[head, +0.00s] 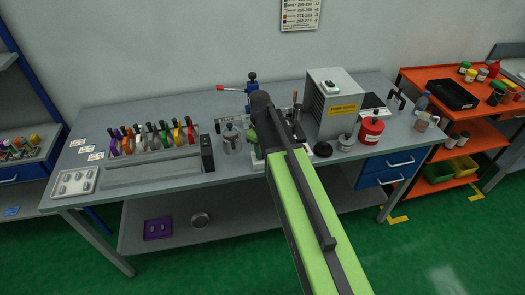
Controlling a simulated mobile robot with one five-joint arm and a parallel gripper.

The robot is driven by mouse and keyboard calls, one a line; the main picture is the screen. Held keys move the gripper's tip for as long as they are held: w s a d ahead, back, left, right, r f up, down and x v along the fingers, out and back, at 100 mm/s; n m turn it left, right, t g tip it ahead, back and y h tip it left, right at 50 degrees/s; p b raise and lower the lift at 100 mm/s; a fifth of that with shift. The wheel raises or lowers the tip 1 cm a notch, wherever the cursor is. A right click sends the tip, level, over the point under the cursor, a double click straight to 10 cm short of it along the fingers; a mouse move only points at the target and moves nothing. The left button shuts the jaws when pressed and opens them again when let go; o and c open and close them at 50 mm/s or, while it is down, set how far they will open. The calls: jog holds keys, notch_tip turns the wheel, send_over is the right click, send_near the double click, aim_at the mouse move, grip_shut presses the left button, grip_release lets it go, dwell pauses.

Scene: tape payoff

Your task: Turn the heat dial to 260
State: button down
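I cannot make out a heat dial or any dial markings in the head view. A beige box with a yellow label (333,104) stands on the grey workbench (225,172), right of my arm. The sides of it that I see show no clear dial. My green and black arm reaches from the lower right up over the middle of the bench. Its dark far end hides part of the equipment there. My gripper's fingers do not show, so I cannot see what they are near.
A wall chart (301,12) lists number ranges. An orange cart (440,80) stands at right. Green floor in front is clear.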

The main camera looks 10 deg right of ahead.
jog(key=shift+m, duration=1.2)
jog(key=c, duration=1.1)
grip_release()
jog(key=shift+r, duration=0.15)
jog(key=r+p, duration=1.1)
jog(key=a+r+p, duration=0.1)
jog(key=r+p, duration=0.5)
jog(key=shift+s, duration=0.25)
